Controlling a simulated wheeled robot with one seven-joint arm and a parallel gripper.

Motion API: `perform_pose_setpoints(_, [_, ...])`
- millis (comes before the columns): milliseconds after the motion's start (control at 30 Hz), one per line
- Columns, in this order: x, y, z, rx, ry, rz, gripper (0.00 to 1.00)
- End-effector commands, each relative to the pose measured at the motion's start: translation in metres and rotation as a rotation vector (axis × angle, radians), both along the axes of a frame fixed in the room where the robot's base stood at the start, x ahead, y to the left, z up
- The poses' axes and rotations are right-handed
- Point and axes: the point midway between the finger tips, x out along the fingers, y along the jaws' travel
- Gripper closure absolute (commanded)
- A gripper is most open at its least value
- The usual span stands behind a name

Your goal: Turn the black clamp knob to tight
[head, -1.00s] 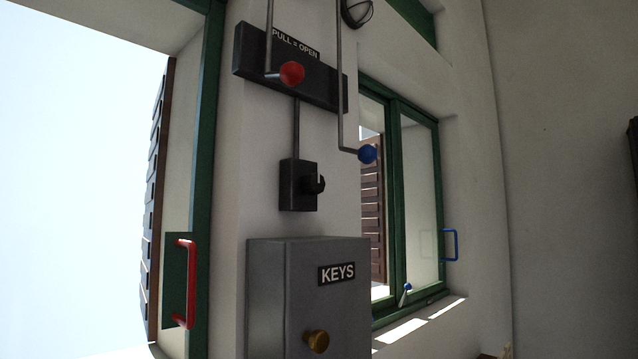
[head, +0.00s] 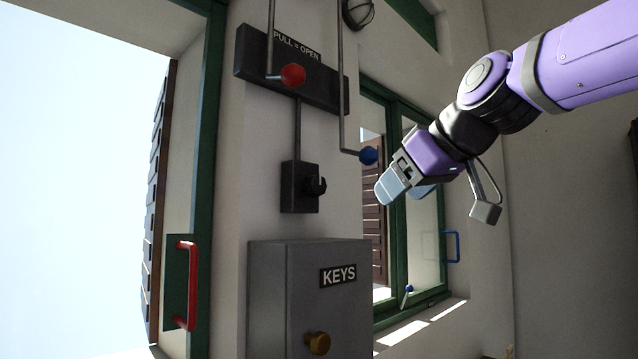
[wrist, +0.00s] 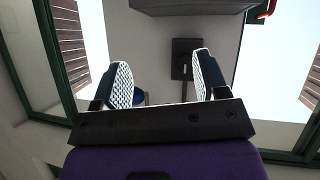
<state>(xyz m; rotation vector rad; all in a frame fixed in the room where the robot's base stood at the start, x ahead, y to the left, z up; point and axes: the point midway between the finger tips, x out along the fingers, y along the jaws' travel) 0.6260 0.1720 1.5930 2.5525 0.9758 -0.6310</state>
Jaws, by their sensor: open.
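The black clamp knob (head: 317,186) sticks out from the right part of a small dark block (head: 291,198) on the white wall pillar, below the "PULL = OPEN" plate. My gripper (head: 404,193) is open and empty, to the right of the knob and apart from it, in front of the window. In the wrist view the block with the knob (wrist: 184,66) shows beyond my open gripper (wrist: 163,82), between the fingers and close to the right one. The knob's pointing direction is too small to tell there.
A blue ball (head: 369,155) on a rod hangs between my gripper and the pillar. A red ball (head: 292,75) on a rod is above the block. The grey KEYS box (head: 290,290) juts out below. The space before the knob is clear.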

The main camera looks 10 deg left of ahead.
Motion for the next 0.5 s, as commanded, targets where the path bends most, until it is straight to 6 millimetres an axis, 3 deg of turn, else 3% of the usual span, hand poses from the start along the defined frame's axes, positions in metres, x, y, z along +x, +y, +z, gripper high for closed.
perform_pose_setpoints(33, [0.008, 0.021, 0.017, 0.016, -0.039, 0.05, 0.33])
perform_pose_setpoints(100, [0.015, 0.041, 0.037, 0.035, -0.089, 0.1, 0.33])
perform_pose_setpoints(200, [0.019, 0.06, 0.055, 0.054, -0.134, 0.146, 0.33])
perform_pose_setpoints(333, [0.023, 0.07, 0.062, 0.063, -0.157, 0.166, 0.33])
perform_pose_setpoints(500, [0.034, 0.081, 0.055, 0.061, -0.155, 0.167, 0.33])
